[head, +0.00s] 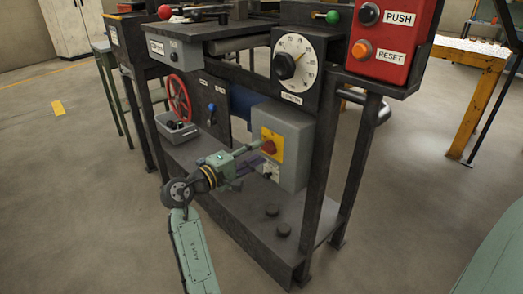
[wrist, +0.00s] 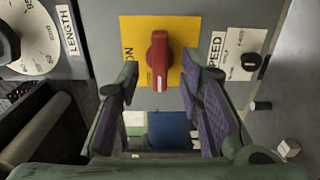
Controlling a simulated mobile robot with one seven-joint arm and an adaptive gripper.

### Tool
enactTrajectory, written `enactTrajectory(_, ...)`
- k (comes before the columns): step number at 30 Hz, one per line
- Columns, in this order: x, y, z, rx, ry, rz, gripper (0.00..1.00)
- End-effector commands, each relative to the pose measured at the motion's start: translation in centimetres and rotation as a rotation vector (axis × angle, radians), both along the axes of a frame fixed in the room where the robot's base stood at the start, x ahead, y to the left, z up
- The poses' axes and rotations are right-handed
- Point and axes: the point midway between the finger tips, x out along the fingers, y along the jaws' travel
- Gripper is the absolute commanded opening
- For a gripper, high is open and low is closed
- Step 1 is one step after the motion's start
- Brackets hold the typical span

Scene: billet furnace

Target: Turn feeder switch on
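A red rotary switch (head: 269,147) sits on a yellow plate (head: 277,156) on the front of a grey box. In the wrist view the red switch (wrist: 158,60) points down the picture, and an "ON" marking (wrist: 129,54) shows at the plate's left edge. No feeder label is readable. My gripper (head: 251,160) is in front of the box. In the wrist view its purple-padded fingers are spread and empty, their tips on either side of the switch, with gaps to it. Contact cannot be seen.
A "LENGTH" dial (head: 294,62) is above the box. A black speed knob (wrist: 253,61) is right of the plate in the wrist view. A lower shelf (head: 250,222) runs below. The floor in front is clear.

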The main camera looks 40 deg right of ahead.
Motion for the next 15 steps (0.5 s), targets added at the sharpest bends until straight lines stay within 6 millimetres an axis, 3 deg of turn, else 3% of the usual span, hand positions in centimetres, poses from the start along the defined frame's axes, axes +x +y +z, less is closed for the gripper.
enactTrajectory(6,0.2,-2.5,0.0,0.000,-0.002,-0.001,0.34)
enactTrajectory(15,0.2,-3.0,0.0,0.001,-0.002,0.002,0.34)
